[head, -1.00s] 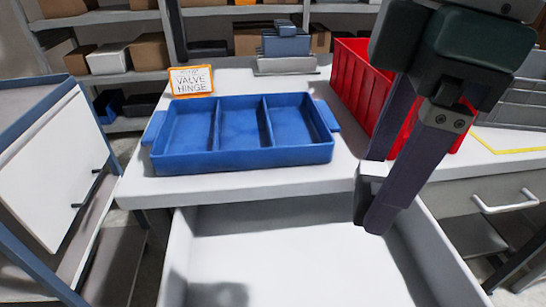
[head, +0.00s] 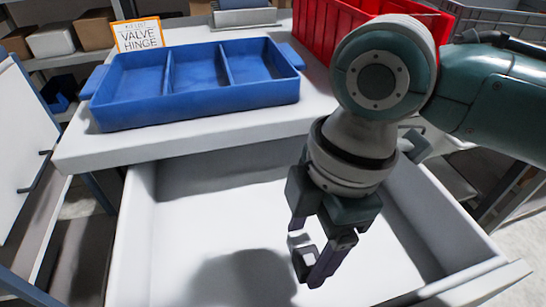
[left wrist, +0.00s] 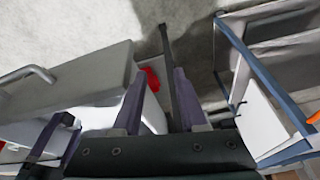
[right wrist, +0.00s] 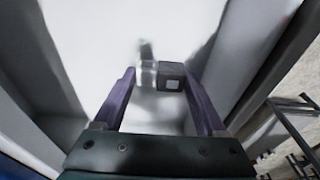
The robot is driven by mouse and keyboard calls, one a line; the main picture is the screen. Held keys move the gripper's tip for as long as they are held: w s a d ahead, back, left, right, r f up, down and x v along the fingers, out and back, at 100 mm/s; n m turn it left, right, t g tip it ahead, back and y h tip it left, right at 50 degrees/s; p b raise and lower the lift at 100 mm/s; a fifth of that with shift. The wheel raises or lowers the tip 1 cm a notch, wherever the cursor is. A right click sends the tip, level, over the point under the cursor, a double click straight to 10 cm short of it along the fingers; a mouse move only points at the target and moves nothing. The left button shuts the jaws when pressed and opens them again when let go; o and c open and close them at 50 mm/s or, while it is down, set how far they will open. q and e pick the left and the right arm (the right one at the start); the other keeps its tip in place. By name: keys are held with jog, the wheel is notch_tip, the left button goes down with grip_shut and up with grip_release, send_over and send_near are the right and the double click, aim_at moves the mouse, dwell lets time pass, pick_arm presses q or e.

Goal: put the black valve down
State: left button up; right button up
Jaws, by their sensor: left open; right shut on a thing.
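My right gripper (head: 316,262) hangs down over the open white drawer (head: 200,215), with its fingers closed on the black valve. In the right wrist view the valve (right wrist: 171,77) shows as a dark block with a pale square face, and a grey stub sticks out to its left. In the head view the fingers hide most of it. Shadows lie on the drawer floor below, and the valve looks to be above that floor. My left gripper (left wrist: 158,78) is open and empty in its wrist view, and is outside the head view.
A blue tray (head: 196,110) with three empty compartments stands on the white worktop behind the drawer. A sign reading "VALVE HINGE" (head: 138,35) stands behind its left end. A red bin (head: 330,35) is at the back right. The drawer floor looks clear.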

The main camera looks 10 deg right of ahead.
aim_at(306, 259)
jog(key=shift+f+b, duration=0.7)
jog(key=shift+f, duration=1.55)
jog(key=shift+f, duration=0.2)
jog(key=o, duration=1.3)
jog(key=shift+o, duration=0.2)
jog(key=shift+r, duration=0.15)
jog(key=shift+r, duration=0.35)
notch_tip(306, 259, up, 11)
jog(key=d+p, duration=0.1)
jog(key=p, duration=0.2)
jog(key=shift+d+r+p, duration=0.15)
jog(key=shift+d+p, duration=0.2)
jog(key=shift+d, duration=0.05)
